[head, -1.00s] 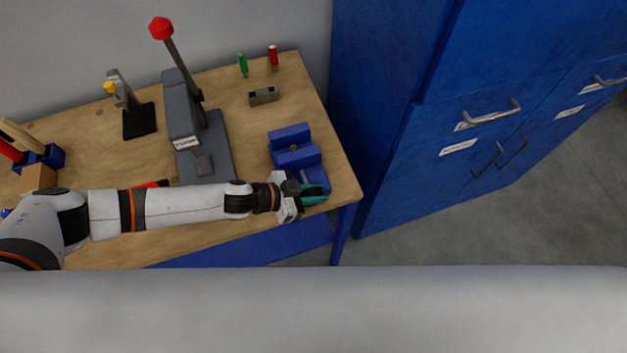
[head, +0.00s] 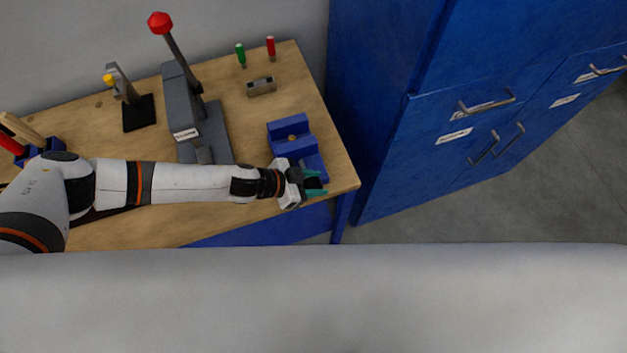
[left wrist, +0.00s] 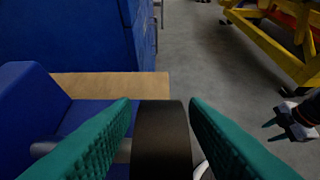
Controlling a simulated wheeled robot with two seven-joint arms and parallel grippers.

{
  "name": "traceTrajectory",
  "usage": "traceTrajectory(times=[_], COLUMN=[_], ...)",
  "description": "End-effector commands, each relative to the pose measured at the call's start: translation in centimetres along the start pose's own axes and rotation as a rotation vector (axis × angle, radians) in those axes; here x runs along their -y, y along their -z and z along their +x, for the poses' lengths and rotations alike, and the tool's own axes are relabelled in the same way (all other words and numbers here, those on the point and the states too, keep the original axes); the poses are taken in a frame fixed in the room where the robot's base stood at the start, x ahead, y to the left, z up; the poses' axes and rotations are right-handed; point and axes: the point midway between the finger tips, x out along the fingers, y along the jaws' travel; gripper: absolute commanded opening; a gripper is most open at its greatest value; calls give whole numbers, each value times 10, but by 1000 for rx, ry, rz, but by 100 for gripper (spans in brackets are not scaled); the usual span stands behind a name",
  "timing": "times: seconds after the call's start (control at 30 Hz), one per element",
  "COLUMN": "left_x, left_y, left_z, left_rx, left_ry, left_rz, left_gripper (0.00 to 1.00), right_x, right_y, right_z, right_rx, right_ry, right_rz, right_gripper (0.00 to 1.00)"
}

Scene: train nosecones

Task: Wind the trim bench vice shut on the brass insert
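The blue trim bench vice (head: 312,164) stands at the right end of the bench; its grey screw (left wrist: 42,149) shows in the left wrist view. The small brass insert (head: 291,137) sits between the vice jaws; whether both jaws touch it I cannot tell. My left gripper (head: 317,183) is at the vice's front end. Its teal fingers stand on either side of a dark round handle (left wrist: 161,145), with narrow gaps visible beside it. My right gripper (left wrist: 273,130) shows small at the right of the left wrist view, fingers apart and empty, away from the bench.
A grey press (head: 183,105) with a red-knobbed lever stands left of the vice. A small metal block (head: 261,87) and green (head: 240,54) and red (head: 271,47) tools lie behind. Blue cabinets (head: 400,140) stand close on the right. A yellow frame (left wrist: 262,35) stands farther off.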

Motion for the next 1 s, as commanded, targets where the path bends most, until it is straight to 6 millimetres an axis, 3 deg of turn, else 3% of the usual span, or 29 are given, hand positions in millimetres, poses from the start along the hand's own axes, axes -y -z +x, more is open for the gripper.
traceTrajectory(times=[0.27, 0.43, 0.8, 1.0], left_x=[0, -1, -1, -1], left_y=[0, 1, 1, 1], left_z=[-1, -13, -88, -114], left_rx=[0, 0, 0, 0], left_ry=[1, 0, -2, 0], left_rz=[-1, 0, 1, 0], left_gripper=[42, 42, 42, 42], right_x=[0, 0, 0, 0], right_y=[0, 0, 1, 2], right_z=[0, 3, 13, 15], right_rx=[0, 0, 0, 0], right_ry=[0, 0, 0, 0], right_rz=[0, -1, -1, -1], right_gripper=[39, 39, 39, 39])
